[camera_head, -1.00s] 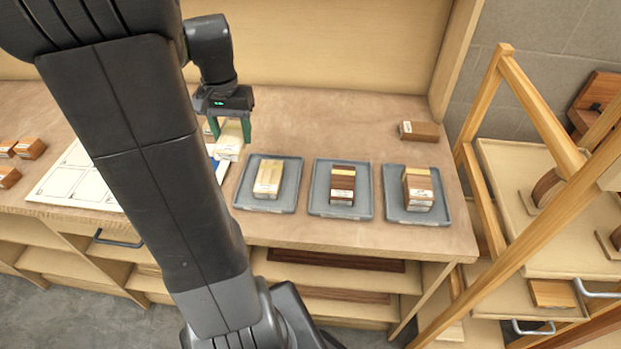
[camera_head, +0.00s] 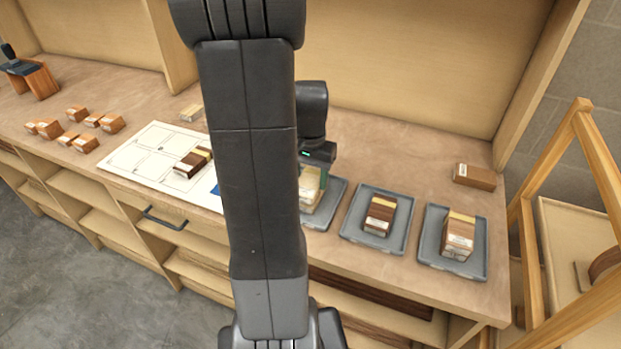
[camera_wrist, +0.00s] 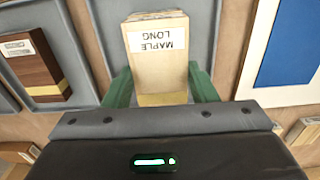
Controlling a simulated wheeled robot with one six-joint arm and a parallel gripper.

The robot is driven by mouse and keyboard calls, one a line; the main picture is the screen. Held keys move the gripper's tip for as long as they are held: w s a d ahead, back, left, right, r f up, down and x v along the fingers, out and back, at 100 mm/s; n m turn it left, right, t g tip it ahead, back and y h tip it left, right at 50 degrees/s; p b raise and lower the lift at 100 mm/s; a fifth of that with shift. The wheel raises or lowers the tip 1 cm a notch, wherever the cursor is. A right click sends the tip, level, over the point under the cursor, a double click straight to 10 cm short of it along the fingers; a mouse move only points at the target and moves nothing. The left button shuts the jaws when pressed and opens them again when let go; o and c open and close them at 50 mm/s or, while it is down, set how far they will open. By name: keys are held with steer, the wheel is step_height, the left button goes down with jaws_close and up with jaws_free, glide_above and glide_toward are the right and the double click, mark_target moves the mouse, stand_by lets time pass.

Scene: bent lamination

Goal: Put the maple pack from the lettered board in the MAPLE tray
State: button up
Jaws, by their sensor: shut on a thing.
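My gripper (camera_head: 316,178) is at the left one of three grey trays, partly behind my arm in the head view. Its green fingers are shut on a pale pack (camera_wrist: 158,60) labelled "MAPLE LONG", upside down in the wrist view. Pale wood (camera_head: 309,190) shows at the fingers over this tray (camera_head: 330,213). I cannot tell whether the held pack touches the tray or other wood in it. The tray's grey floor (camera_wrist: 105,20) shows around the pack in the wrist view. The white lettered board (camera_head: 130,160) bears dark and light packs (camera_head: 193,162).
The middle tray (camera_head: 355,240) holds a dark striped pack (camera_head: 380,214); the right tray (camera_head: 437,258) holds a brown and pale one (camera_head: 459,235). A brown block (camera_head: 474,176) lies behind. Several small orange-brown blocks (camera_head: 110,123) lie at the left. A wooden frame (camera_head: 590,140) stands at the right.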

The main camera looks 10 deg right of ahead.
mark_target(310, 180)
steer(key=shift+f, duration=0.45)
steer(key=shift+f, duration=0.15)
steer(key=o, duration=1)
step_height(310, 180, up, 12)
steer(key=shift+r, duration=0.2)
